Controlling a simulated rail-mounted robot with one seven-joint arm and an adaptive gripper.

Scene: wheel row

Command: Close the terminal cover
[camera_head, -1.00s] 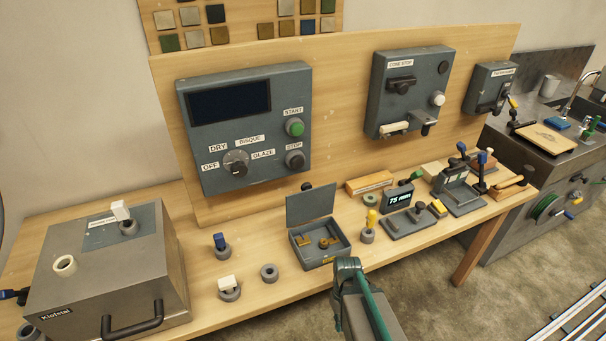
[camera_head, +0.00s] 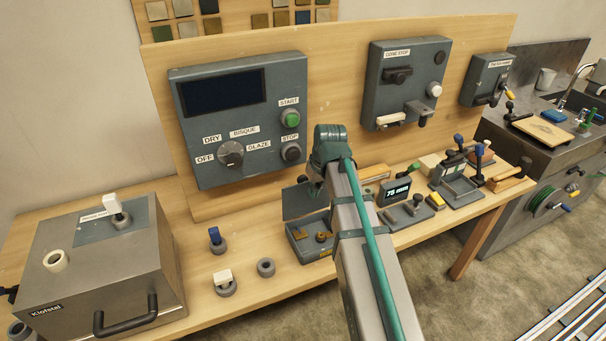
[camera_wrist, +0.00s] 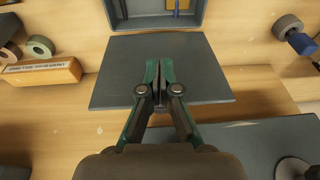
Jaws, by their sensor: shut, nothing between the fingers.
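The terminal cover (camera_head: 299,201) is a flat grey lid standing open at the back of a small grey box (camera_head: 316,254). Brass-coloured pieces lie inside the box. In the wrist view the cover (camera_wrist: 208,68) is a broad grey plate, with the box (camera_wrist: 135,22) beyond it at the top edge. My gripper (camera_wrist: 160,82) is shut and empty in front of the plate's middle. Whether it touches the plate I cannot tell. In the head view my gripper (camera_head: 316,186) is beside the cover's upper right part, and my arm hides the box's right side.
A labelled wooden block (camera_wrist: 42,72) lies left of the cover in the wrist view. A blue-handled peg (camera_wrist: 301,43) stands at the right. The control panel (camera_head: 243,120) rises behind the box. A display unit (camera_head: 394,190) stands to its right. Bare wood lies around the cover.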

